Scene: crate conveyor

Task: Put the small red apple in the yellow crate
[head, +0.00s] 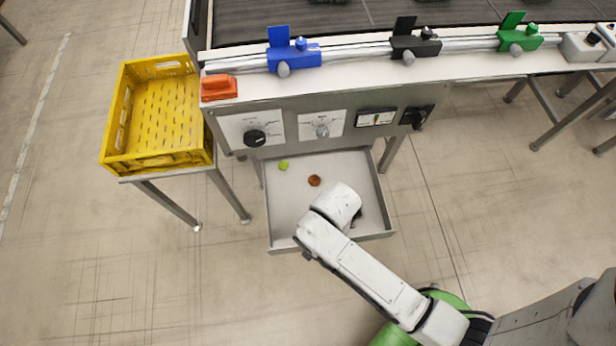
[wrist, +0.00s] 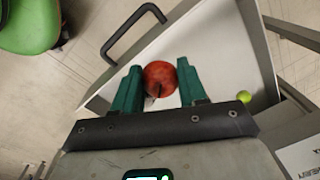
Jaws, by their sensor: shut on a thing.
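The small red apple (wrist: 159,80) sits between the two green fingers of my gripper (wrist: 158,73) in the wrist view, and they are shut on it. Its underside is hidden. My gripper is over the open drawer (head: 285,225); in the head view its fingers are hidden behind my arm. A reddish-brown round thing (head: 314,180) shows in the drawer just left of my arm; I cannot tell whether it is the held apple. The yellow crate (head: 113,125) stands on a stand left of the drawer and looks empty.
A yellow-green ball (head: 283,165) lies in the drawer's back left; it also shows in the wrist view (wrist: 243,97). The control panel (head: 290,127) and conveyor (head: 360,15) are above and behind the drawer. An orange-red block (head: 219,88) sits on the ledge near the crate.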

